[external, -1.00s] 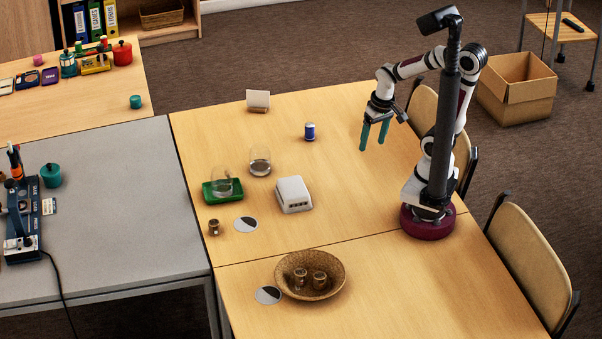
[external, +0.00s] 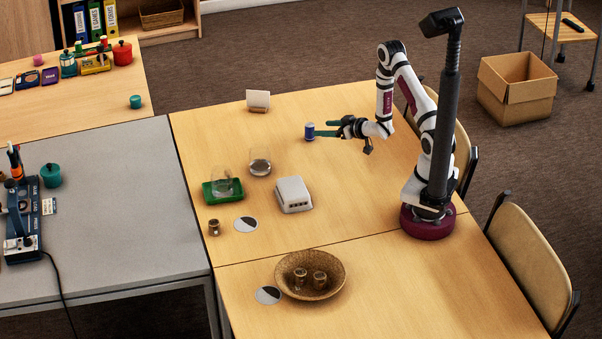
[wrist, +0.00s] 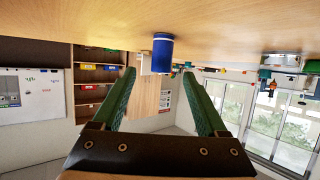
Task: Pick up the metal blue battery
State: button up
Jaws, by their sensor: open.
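The blue metal battery (external: 309,131) stands upright on the wooden table. In the wrist view the battery (wrist: 162,54) shows as a blue cylinder ahead of the fingertips, with the picture upside down. My gripper (external: 326,129) lies low and nearly level, pointing left at the battery, with its green fingers apart. In the wrist view my gripper (wrist: 163,82) is open and nothing is held between the fingers. The fingertips are close to the battery; I cannot tell whether they reach beside it.
A white card (external: 258,99) stands behind left. A woven bowl (external: 338,285) holds two small brown items. The table right of the white box is clear.

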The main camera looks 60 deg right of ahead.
aim_at(310, 127)
jog(key=x, duration=0.7)
jog(key=shift+w+a+r, duration=0.1)
jog(key=shift+w+r, duration=0.05)
jog(key=shift+w, duration=0.05)
grip_shut()
